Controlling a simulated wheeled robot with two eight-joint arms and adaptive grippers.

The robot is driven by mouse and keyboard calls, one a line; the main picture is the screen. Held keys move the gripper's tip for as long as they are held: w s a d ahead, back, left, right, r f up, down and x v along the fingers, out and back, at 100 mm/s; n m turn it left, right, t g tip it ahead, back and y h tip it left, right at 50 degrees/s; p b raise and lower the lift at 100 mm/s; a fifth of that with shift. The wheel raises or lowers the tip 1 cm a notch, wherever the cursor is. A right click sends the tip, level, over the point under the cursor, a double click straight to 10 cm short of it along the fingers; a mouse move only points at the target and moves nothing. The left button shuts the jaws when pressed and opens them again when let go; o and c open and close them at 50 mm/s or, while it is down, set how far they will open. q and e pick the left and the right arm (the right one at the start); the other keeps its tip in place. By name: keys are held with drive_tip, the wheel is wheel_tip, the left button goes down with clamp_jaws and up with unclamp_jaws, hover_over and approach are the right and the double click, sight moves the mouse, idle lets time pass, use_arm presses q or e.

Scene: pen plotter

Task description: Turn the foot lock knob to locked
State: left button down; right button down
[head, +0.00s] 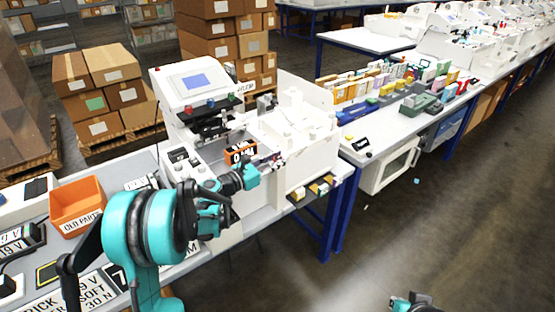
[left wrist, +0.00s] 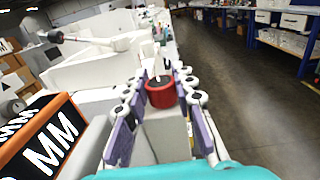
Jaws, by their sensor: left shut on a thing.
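The pen plotter (head: 185,85) is a white machine on the bench, with a tilted screen panel at its back left. In the left wrist view a red round knob (left wrist: 161,95) with a pale upright piece on top sits on a white block, between the purple-padded fingers of my left gripper (left wrist: 161,108). My left gripper also shows in the head view (head: 274,161), reaching over the plotter's front right part, shut on the knob. The knob is too hidden there to read its position. Only part of my right gripper (head: 412,302) shows at the bottom edge; its fingers are unclear.
An orange bin (head: 77,206) is on the bench at left.

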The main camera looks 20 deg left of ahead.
idle(0.5)
use_arm(q)
drive_tip(key=c, duration=1.2)
unclamp_jaws()
drive_tip(key=v, duration=1.2)
drive_tip(key=shift+w+a, duration=0.1)
